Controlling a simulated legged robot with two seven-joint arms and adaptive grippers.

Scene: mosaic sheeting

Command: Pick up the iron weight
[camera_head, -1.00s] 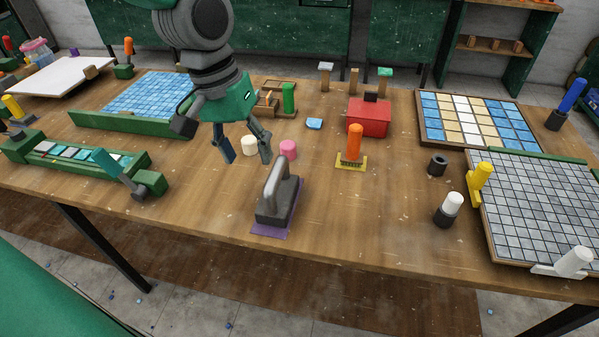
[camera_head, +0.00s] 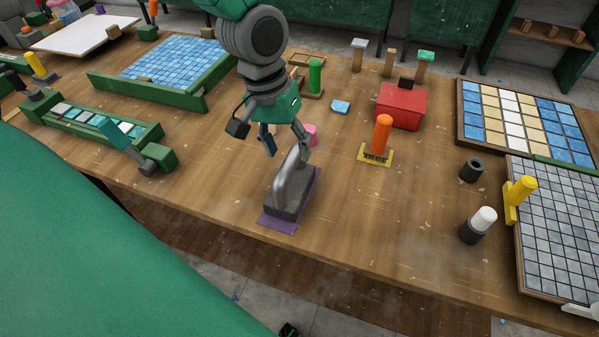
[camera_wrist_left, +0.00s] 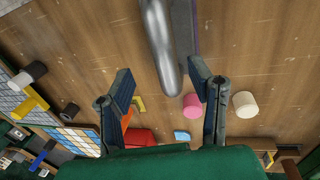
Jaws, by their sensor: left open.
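The iron weight (camera_head: 287,197) is a dark grey block with a lighter grey handle, standing on a purple mat (camera_head: 276,222) near the table's front edge. My left gripper (camera_head: 286,150) is open and empty, fingers pointing down, just behind and above the weight's handle. In the left wrist view, the rounded handle (camera_wrist_left: 160,45) lies ahead of the left gripper (camera_wrist_left: 160,78), within the gap between its two fingers. I cannot tell whether a finger touches it. My right gripper is not in view.
A pink cylinder (camera_head: 310,134) stands close behind the fingers; a white one (camera_wrist_left: 245,104) shows in the wrist view. An orange-handled tool (camera_head: 382,138) and red box (camera_head: 401,106) stand right. The table to the weight's left is clear.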

